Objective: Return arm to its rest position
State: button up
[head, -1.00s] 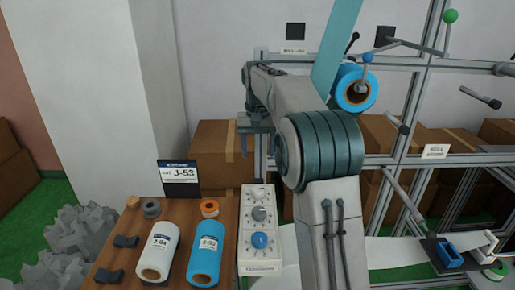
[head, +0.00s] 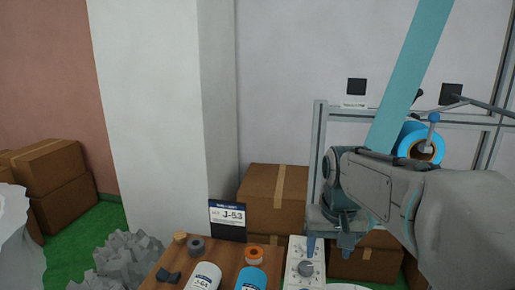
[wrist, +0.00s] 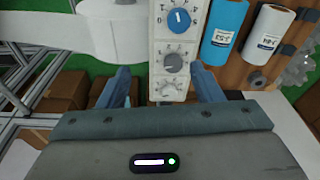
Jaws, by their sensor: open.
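My arm reaches in from the right of the head view, bent at the elbow. My gripper (head: 328,248) points down beside the white control panel (head: 300,266). In the wrist view my gripper (wrist: 165,88) has its two blue-grey fingers wide apart. The panel with its knobs (wrist: 178,60) shows beyond and between them, and nothing is held.
A wooden table (head: 222,262) carries a white roll (head: 203,277), a blue roll (head: 251,280), an orange-rimmed roll (head: 255,254) and the J-53 sign (head: 228,219). A metal frame (head: 317,150) holds a blue roll with a teal web (head: 408,75). Cardboard boxes (head: 272,197) stand behind.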

jog(key=s+f+t, duration=0.1)
jog(key=s+f, duration=0.6)
jog(key=s, duration=0.7)
jog(key=shift+f+n, duration=0.2)
jog(key=shift+n, duration=0.2)
